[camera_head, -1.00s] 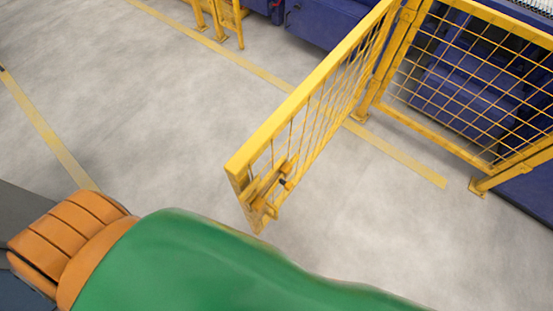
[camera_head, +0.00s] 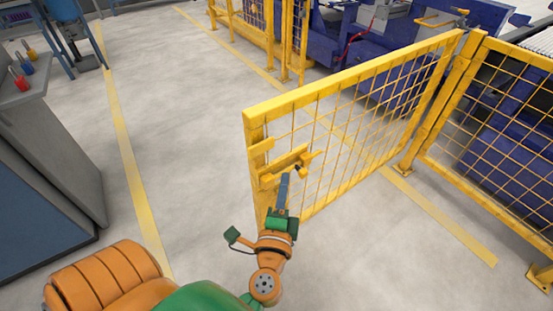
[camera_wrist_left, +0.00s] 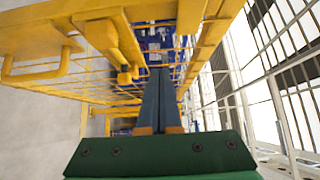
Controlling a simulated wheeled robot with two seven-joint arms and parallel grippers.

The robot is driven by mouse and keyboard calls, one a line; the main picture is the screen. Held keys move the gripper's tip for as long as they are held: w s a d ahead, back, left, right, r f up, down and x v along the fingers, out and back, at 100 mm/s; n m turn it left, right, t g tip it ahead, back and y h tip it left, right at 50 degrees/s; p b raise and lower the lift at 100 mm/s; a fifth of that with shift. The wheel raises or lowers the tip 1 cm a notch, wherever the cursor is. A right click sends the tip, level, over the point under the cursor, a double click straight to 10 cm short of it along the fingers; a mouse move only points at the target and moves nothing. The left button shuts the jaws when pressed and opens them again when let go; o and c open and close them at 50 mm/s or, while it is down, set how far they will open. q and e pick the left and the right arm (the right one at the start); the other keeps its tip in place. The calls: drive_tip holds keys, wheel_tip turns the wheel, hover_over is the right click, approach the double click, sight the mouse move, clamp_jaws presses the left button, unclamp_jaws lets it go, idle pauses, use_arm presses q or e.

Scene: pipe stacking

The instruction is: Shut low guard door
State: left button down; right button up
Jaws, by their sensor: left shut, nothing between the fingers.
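The low guard door (camera_head: 350,120) is a yellow frame with wire mesh, hinged at the right to the yellow fence. It stands swung open, its free end toward me. A yellow latch bar (camera_head: 286,162) sits on that free end. My left gripper (camera_head: 284,180) is shut and empty, its dark fingers upright just at or in front of the latch; I cannot tell whether they touch. In the left wrist view the shut fingers (camera_wrist_left: 159,100) point along the door, with the yellow door frame (camera_wrist_left: 190,15) close above them. My right gripper is not in view.
A fixed yellow mesh fence panel (camera_head: 500,130) stands at the right, with blue machinery (camera_head: 370,40) behind. Another fence section (camera_head: 290,40) stands at the back. A grey cabinet (camera_head: 50,150) is at the left. The floor between cabinet and door is clear.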

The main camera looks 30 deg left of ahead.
sight(278, 150)
use_arm(q)
drive_tip(key=w+a+p, duration=0.2)
drive_tip(key=w+a, duration=0.3)
drive_tip(key=shift+a, duration=0.15)
drive_tip(key=shift+a, duration=0.1)
